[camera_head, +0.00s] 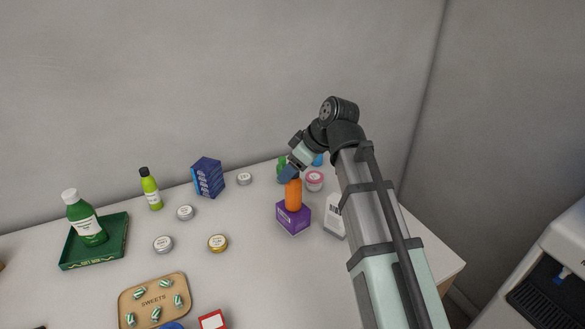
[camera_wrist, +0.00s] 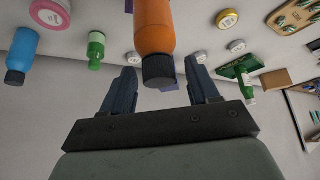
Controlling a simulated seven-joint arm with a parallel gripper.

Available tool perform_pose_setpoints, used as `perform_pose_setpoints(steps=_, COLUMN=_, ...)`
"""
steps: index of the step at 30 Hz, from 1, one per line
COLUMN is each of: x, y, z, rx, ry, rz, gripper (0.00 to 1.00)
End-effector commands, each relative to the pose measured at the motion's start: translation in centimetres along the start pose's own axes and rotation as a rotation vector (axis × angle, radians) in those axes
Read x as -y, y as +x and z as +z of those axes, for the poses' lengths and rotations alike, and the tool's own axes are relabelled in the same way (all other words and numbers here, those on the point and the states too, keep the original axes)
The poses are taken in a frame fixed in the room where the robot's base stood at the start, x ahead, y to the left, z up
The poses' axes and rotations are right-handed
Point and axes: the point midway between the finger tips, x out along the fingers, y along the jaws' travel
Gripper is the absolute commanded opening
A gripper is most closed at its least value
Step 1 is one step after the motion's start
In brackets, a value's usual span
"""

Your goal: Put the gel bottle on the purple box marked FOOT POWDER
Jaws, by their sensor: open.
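An orange bottle (camera_head: 293,196) stands upright on top of the purple box (camera_head: 293,219) in the head view; its label is not visible, so I cannot read whether it says gel. My gripper (camera_head: 289,174) is at the bottle's top and hides its cap. In the wrist view the orange bottle (camera_wrist: 154,25) has a black cap that sits between the spread fingers of my gripper (camera_wrist: 160,72), with gaps on both sides. The jaws are open. The box is mostly hidden behind the bottle there.
A white box (camera_head: 334,217) stands close right of the purple box. A pink-lidded jar (camera_head: 314,180) and a blue bottle (camera_wrist: 22,55) are behind. Several tins, a navy box (camera_head: 208,178), a lime bottle (camera_head: 150,189) and a green tray (camera_head: 120,236) with a bottle are left.

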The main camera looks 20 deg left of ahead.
Motion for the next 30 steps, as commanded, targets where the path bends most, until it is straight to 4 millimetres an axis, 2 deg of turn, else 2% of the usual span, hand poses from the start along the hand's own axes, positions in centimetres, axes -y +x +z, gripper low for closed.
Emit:
perform_pose_setpoints(steps=5, x=-0.1, y=-1.5, z=-0.1, rx=0.000, ry=0.001, rz=0.001, gripper=0.60)
perform_pose_setpoints(steps=21, x=-0.1, y=-10.0, z=-0.1, rx=0.000, ry=0.000, rz=0.001, gripper=0.60)
perform_pose_setpoints(steps=30, x=0.0, y=-12.0, z=-0.1, rx=0.000, ry=0.000, rz=0.000, gripper=0.60)
